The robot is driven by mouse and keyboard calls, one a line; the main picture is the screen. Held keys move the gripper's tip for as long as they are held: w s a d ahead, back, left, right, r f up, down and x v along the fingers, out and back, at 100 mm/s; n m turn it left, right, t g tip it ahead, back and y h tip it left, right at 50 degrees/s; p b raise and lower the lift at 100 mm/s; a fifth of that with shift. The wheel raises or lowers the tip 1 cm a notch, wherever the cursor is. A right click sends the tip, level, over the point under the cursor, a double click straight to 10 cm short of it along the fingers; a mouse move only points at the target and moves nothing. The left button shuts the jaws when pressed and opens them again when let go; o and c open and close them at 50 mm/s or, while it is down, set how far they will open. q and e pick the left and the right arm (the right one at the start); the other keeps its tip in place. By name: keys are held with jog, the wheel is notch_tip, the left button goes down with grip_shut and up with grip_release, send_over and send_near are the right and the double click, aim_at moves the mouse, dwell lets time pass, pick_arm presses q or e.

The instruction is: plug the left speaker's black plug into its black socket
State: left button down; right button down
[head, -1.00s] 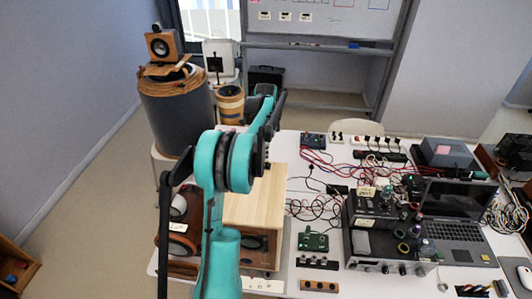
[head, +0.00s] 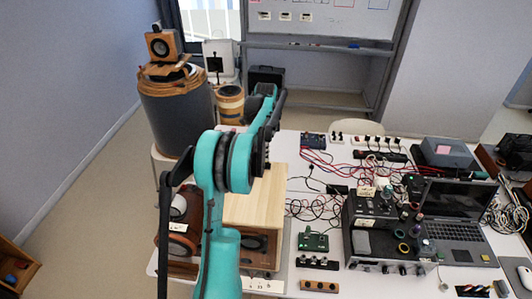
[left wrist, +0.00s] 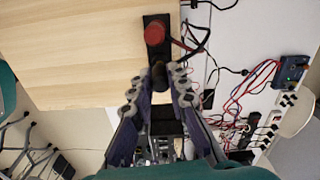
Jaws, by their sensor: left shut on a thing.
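The left speaker (head: 258,195) is a pale wooden box on the table; its wood panel (left wrist: 80,45) fills the upper left of the left wrist view. A black terminal plate (left wrist: 150,19) with a red plug (left wrist: 154,34) in it sits at the panel's edge. My left gripper (left wrist: 159,78) is shut on the black plug (left wrist: 159,73), just below the red plug in that view. The black plug covers the black socket, so I cannot tell how far in it is. In the head view my left gripper (head: 267,146) is mostly hidden by its own arm.
Tangled red and black cables (head: 350,160) lie right of the speaker. Amplifiers (head: 385,245), a laptop (head: 455,215) and a power strip (head: 368,141) crowd the right side. A blue box (head: 313,140) stands at the back. A large grey drum (head: 178,115) stands at the left.

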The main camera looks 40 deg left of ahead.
pick_arm(q)
jog(key=shift+f+b, duration=0.6)
jog(key=shift+f, duration=0.3)
jog(key=c, duration=1.4)
grip_release()
jog(key=shift+r, duration=0.1)
jog(key=shift+r+p, duration=2.4)
jog(key=shift+r, duration=1.3)
